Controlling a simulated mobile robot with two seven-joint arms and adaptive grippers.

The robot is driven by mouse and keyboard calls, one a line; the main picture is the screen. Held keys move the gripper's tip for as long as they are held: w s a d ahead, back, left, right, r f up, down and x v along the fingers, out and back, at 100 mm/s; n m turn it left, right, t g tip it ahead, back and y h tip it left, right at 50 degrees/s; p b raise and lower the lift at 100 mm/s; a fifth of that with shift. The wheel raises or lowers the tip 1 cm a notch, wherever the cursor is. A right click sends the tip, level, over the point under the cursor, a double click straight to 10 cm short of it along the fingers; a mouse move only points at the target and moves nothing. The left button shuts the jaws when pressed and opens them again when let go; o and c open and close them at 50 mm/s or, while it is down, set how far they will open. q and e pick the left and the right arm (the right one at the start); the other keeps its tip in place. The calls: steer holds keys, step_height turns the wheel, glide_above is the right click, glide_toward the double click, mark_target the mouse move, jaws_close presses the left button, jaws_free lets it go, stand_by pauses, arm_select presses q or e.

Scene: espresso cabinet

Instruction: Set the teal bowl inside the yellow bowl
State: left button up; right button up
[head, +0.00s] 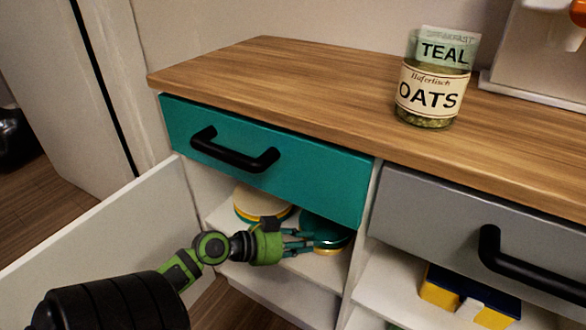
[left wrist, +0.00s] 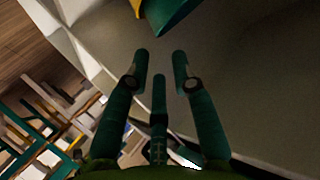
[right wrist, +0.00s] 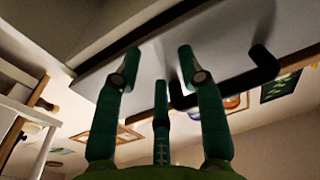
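In the head view a teal bowl (head: 322,228) sits on the cabinet shelf below the teal drawer, with a yellow edge under it; whether it is nested there I cannot tell. A pale and yellow stack of dishes (head: 262,206) stands to its left, partly hidden by my arm. My left gripper (head: 308,240) is at the teal bowl's left side. In the left wrist view (left wrist: 160,65) its fingers are apart with nothing between them, and a teal surface (left wrist: 172,14) shows beyond. My right gripper (right wrist: 158,62) is open and empty near the grey drawer, outside the head view.
The teal drawer (head: 262,160) and counter (head: 300,85) overhang the shelf. An open white door (head: 110,235) stands at the left. The grey drawer (head: 440,215) has a black handle (right wrist: 230,88). A blue and yellow box (head: 470,292) lies on the right shelf. An oats jar (head: 430,95) stands on top.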

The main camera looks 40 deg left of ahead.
arm_select(q)
steer(key=shift+v, duration=1.65)
